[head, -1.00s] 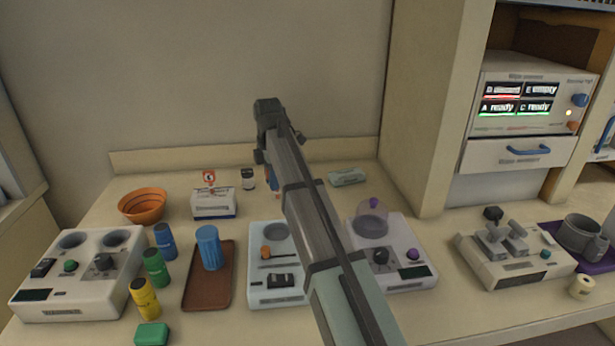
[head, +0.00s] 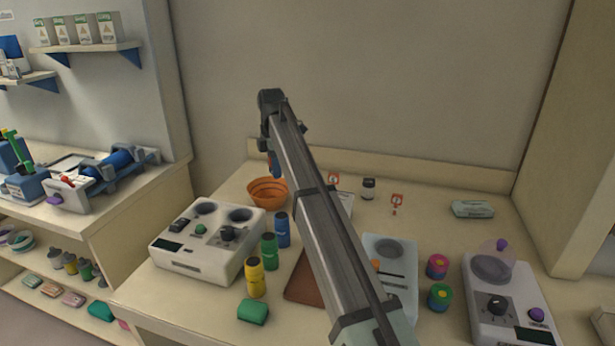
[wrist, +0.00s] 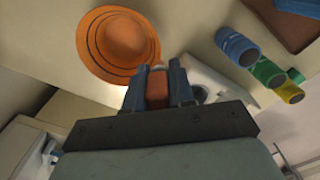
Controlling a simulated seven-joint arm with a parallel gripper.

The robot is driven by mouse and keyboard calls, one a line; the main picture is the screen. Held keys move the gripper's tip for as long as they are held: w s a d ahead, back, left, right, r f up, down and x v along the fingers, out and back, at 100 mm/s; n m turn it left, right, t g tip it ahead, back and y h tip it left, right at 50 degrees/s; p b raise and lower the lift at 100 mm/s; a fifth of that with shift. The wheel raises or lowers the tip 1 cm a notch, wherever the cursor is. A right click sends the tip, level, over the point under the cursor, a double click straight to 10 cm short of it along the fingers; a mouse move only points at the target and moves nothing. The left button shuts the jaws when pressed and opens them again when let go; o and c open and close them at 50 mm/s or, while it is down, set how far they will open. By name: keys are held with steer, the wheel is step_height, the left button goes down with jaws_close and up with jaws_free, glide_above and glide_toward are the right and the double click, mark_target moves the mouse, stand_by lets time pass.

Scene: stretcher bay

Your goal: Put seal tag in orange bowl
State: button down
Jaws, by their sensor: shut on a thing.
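The orange bowl (head: 264,196) stands at the back left of the counter, and it fills the upper left of the wrist view (wrist: 112,40). My gripper (head: 273,168) reaches out above the bowl's far right side. In the wrist view its blue fingers (wrist: 158,88) are shut on a small orange-red piece with a pale end, the seal tag (wrist: 157,92). My arm hides part of the counter in the head view.
A white two-well device (head: 207,240) stands left of the bowl's front. Blue (head: 283,230), green (head: 269,251) and yellow (head: 255,277) bottles stand in front of the bowl. Two red-and-white signs (head: 333,180) (head: 397,201) stand farther right.

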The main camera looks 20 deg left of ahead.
mark_target(268, 181)
steer(key=w+a+r, duration=0.2)
steer(key=w+a, duration=0.3)
steer(key=shift+n, duration=0.4)
steer(key=shift+w+f, duration=0.15)
steer(key=shift+f, duration=5.25)
steer(key=c, duration=0.9)
jaws_free()
step_height(268, 181, up, 7)
steer(key=shift+f, duration=0.1)
